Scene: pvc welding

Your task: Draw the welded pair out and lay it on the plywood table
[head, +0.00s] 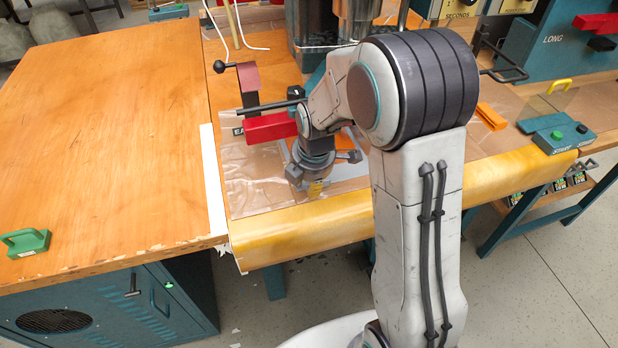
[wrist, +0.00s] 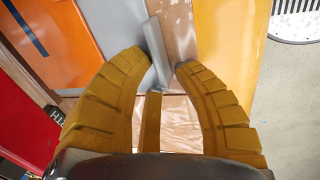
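The plywood table (head: 100,130) fills the left of the head view, its top mostly bare. Clear, wrinkled plastic sheeting (head: 262,188) lies on the welding bench beside it. I cannot tell the separate sheets or a weld seam apart. My gripper (head: 318,190) points down over this sheeting, near the bench's rounded yellow front edge. In the wrist view, the two yellow fingers (wrist: 163,62) curve inward with their tips apart. A grey flat bar (wrist: 156,52) shows between the tips, with no clear grip on it. Wrinkled clear sheeting (wrist: 178,130) shows between the fingers lower down.
A red block (head: 270,127) and a black-knobbed lever (head: 219,67) stand behind the sheeting. A green handled block (head: 25,242) sits at the plywood table's front left. A teal button box (head: 556,133) is at right. A white strip (head: 213,180) lines the table joint.

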